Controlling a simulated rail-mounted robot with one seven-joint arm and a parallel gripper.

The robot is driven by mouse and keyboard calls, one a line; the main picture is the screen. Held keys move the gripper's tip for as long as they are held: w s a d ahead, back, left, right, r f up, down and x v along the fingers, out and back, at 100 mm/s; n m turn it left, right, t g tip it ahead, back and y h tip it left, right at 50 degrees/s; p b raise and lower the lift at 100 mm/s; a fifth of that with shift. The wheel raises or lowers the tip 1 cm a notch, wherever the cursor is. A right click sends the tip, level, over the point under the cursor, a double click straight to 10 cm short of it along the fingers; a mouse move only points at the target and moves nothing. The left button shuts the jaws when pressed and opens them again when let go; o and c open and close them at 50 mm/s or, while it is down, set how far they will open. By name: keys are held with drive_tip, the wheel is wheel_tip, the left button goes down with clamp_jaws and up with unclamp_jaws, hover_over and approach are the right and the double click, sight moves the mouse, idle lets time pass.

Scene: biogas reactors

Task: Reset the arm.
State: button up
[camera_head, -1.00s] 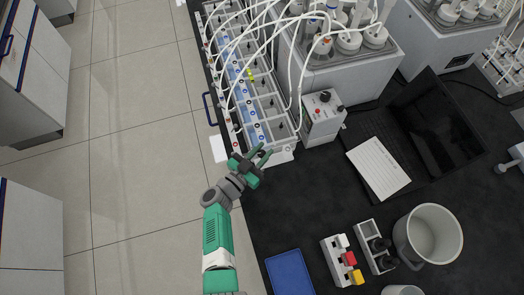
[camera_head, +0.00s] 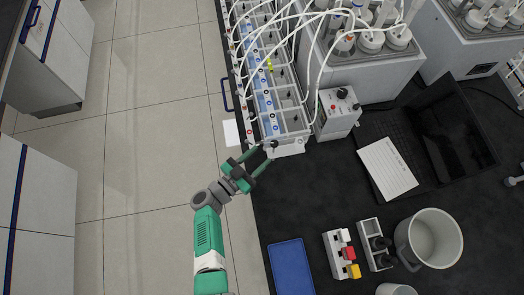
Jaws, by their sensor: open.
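My gripper (camera_head: 258,159) is at the end of my green and grey arm, near the left edge of the black bench (camera_head: 285,220). Its two green fingers are spread apart and point up and right, towards the near end of the long rack of tubes and valves (camera_head: 268,95). I see nothing between the fingers. The fingertips overlap the rack's near end in the picture; I cannot tell whether they touch it.
A control box (camera_head: 337,112), an open laptop (camera_head: 455,140) with a white sheet (camera_head: 388,168), a grey mug (camera_head: 432,240), a blue tray (camera_head: 291,268) and small holders (camera_head: 341,254) stand on the bench. Reactor units (camera_head: 375,70) stand behind. Open floor (camera_head: 140,170) lies left.

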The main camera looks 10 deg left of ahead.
idle(0.4)
drive_tip(key=w+a+r+t+y+p, duration=0.15)
drive_tip(key=w+r, duration=0.25)
drive_tip(key=r, duration=0.4)
drive_tip(key=w+r+t+y, duration=0.1)
drive_tip(key=w+r+t, duration=0.25)
drive_tip(key=r, duration=0.45)
drive_tip(key=w+a+r+t+y+p, duration=0.1)
drive_tip(key=w+r+y, duration=0.1)
drive_tip(key=w+r, duration=0.45)
wheel_tip(320, 180, up, 25)
drive_tip(key=s+n+t+y+p, duration=0.1)
drive_tip(key=n+t+y+p, duration=0.25)
drive_tip(key=y, duration=0.25)
drive_tip(key=s+d+r+n+t+y+p, duration=0.1)
drive_tip(key=s+r+n+y, duration=0.3)
drive_tip(key=r, duration=0.6)
drive_tip(key=s+d+r+n+t+y+p, duration=0.15)
drive_tip(key=s+r, duration=0.35)
drive_tip(key=r, duration=0.5)
drive_tip(key=s+d+r+m+h+p, duration=0.1)
drive_tip(key=s+d+r+h, duration=0.3)
drive_tip(key=s+r, duration=0.6)
drive_tip(key=s, duration=0.4)
drive_tip(key=shift+d+r+g, duration=0.3)
drive_tip(key=shift+d+g, duration=0.05)
drive_tip(key=shift+g, duration=0.05)
drive_tip(key=shift+w+f, duration=0.1)
